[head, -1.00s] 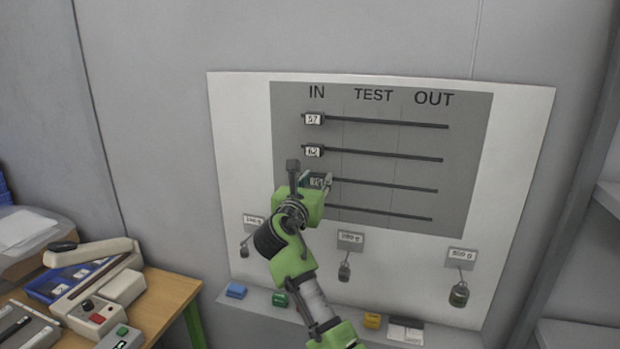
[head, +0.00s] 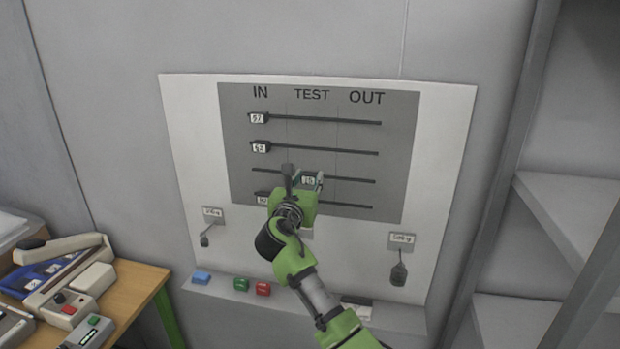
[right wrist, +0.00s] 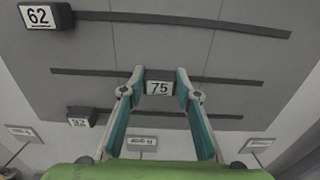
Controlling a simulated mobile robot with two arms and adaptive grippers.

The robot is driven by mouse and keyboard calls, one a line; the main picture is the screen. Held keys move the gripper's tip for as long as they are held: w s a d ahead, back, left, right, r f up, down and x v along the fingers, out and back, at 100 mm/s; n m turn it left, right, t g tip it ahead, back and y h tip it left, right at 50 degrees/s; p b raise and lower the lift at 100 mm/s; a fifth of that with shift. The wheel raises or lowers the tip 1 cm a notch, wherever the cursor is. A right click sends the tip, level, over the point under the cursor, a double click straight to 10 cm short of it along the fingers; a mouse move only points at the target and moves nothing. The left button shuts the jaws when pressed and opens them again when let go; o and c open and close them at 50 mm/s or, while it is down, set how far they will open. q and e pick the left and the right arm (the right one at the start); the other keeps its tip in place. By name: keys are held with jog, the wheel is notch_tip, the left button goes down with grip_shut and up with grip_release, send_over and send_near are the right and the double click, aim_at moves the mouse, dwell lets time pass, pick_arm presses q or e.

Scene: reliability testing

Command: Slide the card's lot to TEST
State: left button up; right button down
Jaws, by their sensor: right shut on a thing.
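The grey board (head: 400,110) on the wall has columns IN, TEST and OUT and several dark horizontal rails. My right gripper (head: 308,181) is at the third rail (head: 345,181), its fingers on both sides of the card marked 75 (right wrist: 160,88). In the head view this card (head: 308,180) is in the TEST column, partly hidden by the gripper. In the right wrist view it sits near the middle of its rail, between the fingertips (right wrist: 160,84). My left gripper is out of view.
Cards 57 (head: 258,118) and 62 (head: 260,147) sit under IN, as does a bottom card (head: 262,198). A cluttered wooden table (head: 140,285) is at left.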

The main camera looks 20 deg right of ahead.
jog(key=c, duration=2)
grip_release()
jog(key=shift+w+a, duration=0.1)
jog(key=o, duration=0.5)
jog(key=shift+f, duration=0.1)
jog(key=shift+d, duration=0.3)
jog(key=shift+a, duration=0.1)
jog(key=shift+s+a, duration=0.2)
jog(key=shift+s, duration=0.05)
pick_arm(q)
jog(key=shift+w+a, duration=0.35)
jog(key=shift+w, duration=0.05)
pick_arm(e)
jog(key=v, duration=1.1)
jog(key=shift+s, duration=0.2)
